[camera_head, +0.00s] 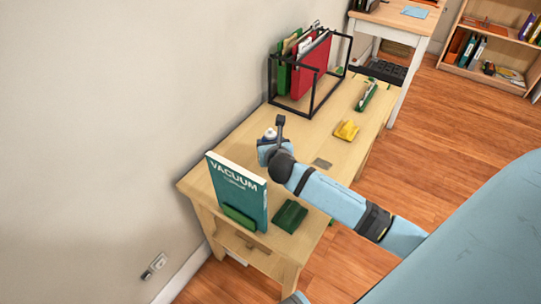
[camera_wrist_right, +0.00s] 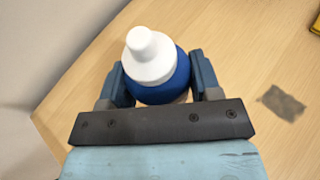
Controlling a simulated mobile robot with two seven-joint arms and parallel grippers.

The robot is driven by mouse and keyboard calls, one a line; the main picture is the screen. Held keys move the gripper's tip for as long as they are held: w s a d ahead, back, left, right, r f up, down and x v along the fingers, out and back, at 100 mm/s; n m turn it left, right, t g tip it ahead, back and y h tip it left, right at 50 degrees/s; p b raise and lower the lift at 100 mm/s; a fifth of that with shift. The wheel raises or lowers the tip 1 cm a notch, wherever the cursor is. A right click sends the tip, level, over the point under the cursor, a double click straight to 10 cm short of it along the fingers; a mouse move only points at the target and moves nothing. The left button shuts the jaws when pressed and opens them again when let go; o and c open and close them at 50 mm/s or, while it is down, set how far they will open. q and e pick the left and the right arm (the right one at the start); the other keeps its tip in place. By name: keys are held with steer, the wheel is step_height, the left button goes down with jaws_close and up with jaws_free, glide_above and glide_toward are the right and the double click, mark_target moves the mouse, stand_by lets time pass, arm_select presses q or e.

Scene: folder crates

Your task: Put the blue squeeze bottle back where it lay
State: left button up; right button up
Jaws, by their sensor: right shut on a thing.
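The blue squeeze bottle with a white cap (camera_wrist_right: 168,78) is upright between the two fingers of my right gripper (camera_wrist_right: 161,75), which is shut on its blue body. In the head view the bottle's white cap (camera_head: 269,134) shows just beyond my right gripper (camera_head: 268,147), over the wooden table (camera_head: 300,140) near the wall. The gripper and wrist hide much of the bottle there. I cannot tell whether its base touches the table. My left gripper is not in view.
A teal "VACUUM" book (camera_head: 238,192) stands at the near end, beside a dark green block (camera_head: 290,215). A flat grey patch (camera_head: 322,163), a yellow object (camera_head: 346,130) and a green stapler-like object (camera_head: 367,95) lie to the right. A black-framed folder rack (camera_head: 318,98) stands behind.

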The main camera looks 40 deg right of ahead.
step_height(320, 180, down, 4)
steer(key=shift+b, duration=0.65)
steer(key=shift+r, duration=0.1)
steer(key=o, duration=1)
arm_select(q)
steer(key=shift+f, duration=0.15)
arm_select(e)
steer(key=shift+s, duration=0.1)
arm_select(q)
steer(key=p, duration=0.3)
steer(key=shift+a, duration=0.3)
arm_select(e)
steer(key=v, duration=1.2)
